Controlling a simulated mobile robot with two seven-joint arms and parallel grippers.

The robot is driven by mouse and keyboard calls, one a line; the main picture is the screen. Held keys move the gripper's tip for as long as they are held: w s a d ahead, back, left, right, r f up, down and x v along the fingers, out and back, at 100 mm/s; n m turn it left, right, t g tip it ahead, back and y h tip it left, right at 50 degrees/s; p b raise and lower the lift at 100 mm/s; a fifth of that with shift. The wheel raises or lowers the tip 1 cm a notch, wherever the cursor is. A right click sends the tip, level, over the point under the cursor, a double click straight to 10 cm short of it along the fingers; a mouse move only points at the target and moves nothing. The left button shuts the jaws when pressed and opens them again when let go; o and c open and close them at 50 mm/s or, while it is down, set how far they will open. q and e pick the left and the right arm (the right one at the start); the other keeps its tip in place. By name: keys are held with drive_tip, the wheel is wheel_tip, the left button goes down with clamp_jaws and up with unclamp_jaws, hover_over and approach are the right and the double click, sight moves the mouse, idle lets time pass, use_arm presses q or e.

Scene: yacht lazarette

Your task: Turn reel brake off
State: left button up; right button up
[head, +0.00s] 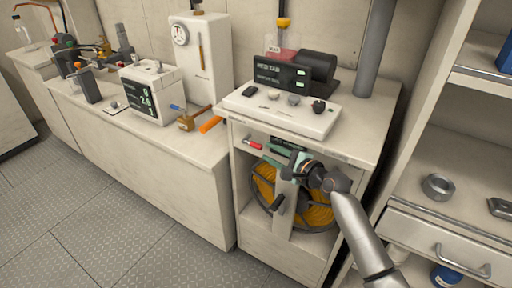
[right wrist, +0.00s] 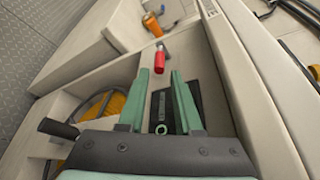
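The hose reel (head: 264,187), wound with yellow-orange line, sits in the open bay of the cabinet under the counter. A small red-handled lever (head: 252,144), likely the reel brake, sticks out at the upper left of the bay. In the right wrist view the red handle (right wrist: 159,61) is just beyond the fingertips, roughly in line with the gap. My right gripper (head: 270,153) is in front of the bay's upper part, its green fingers apart and empty. Its fingers (right wrist: 163,75) also show in the right wrist view; contact with the handle cannot be told. My left gripper is out of view.
A dark crank handle (head: 278,204) and a pale upright stand before the reel. A white panel (head: 282,112) with small controls lies on the counter above. An orange-handled valve (head: 210,124) sits at the left counter's edge. Shelves and a drawer (head: 440,243) stand at right.

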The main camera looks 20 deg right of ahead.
sight(261, 148)
drive_tip(key=b+x, duration=0.1)
drive_tip(key=x, duration=0.6)
drive_tip(key=shift+w+a+f, duration=0.1)
clamp_jaws()
idle(1.3)
